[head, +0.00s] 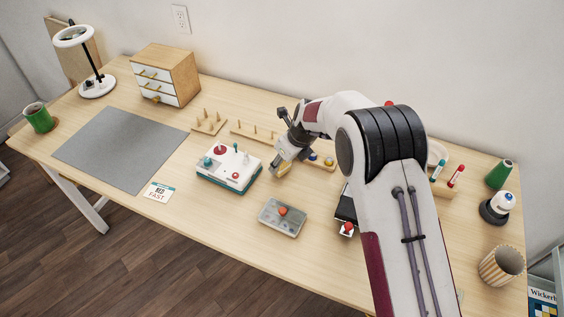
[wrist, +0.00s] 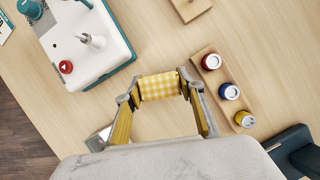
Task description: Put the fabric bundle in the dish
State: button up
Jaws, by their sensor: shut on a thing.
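The fabric bundle (wrist: 160,86) is a small yellow and white checked roll. It is between the fingertips of my gripper (wrist: 161,90) in the wrist view, and the fingers are shut on it. In the head view my gripper (head: 279,169) is low over the middle of the table, just right of the white machine. Whether the bundle touches the table I cannot tell. A pale round dish (head: 437,153) shows at the right behind my arm, which partly hides it.
A white and teal machine (head: 228,166) stands left of my gripper.

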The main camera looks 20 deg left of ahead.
jog(key=shift+f, duration=0.25)
jog(key=o, duration=0.9)
jog(key=shift+c, duration=0.2)
jog(key=shift+r, duration=0.15)
jog(key=shift+d+r, duration=0.15)
jog(key=shift+r, duration=0.3)
jog(key=v, duration=1.1)
